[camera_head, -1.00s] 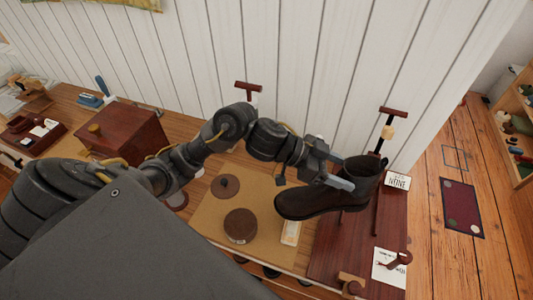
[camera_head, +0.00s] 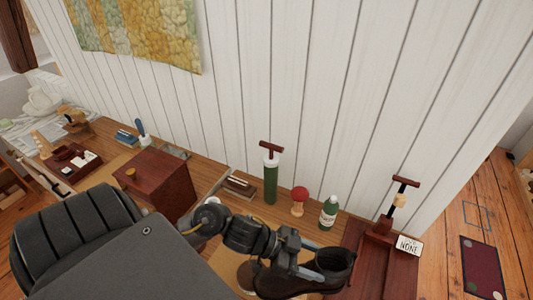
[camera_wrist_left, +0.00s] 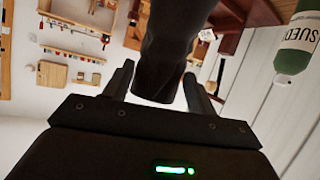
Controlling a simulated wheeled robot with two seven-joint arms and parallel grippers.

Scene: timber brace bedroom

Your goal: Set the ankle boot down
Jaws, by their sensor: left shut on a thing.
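The dark brown ankle boot (camera_head: 284,285) is at the bottom of the head view, its toe to the left and its open shaft to the right. My left gripper (camera_head: 314,274) is shut on the boot near its shaft. In the left wrist view the boot (camera_wrist_left: 166,50) is a dark shape between the two fingers. I cannot tell whether its sole touches anything below. The dark red wooden board (camera_head: 378,274) lies just right of the boot. My right gripper is not in view.
Behind the boot stand a green bottle (camera_head: 328,213), a red-topped wooden piece (camera_head: 299,201) and a green cylinder (camera_head: 270,182). A red-brown box (camera_head: 158,184) stands left.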

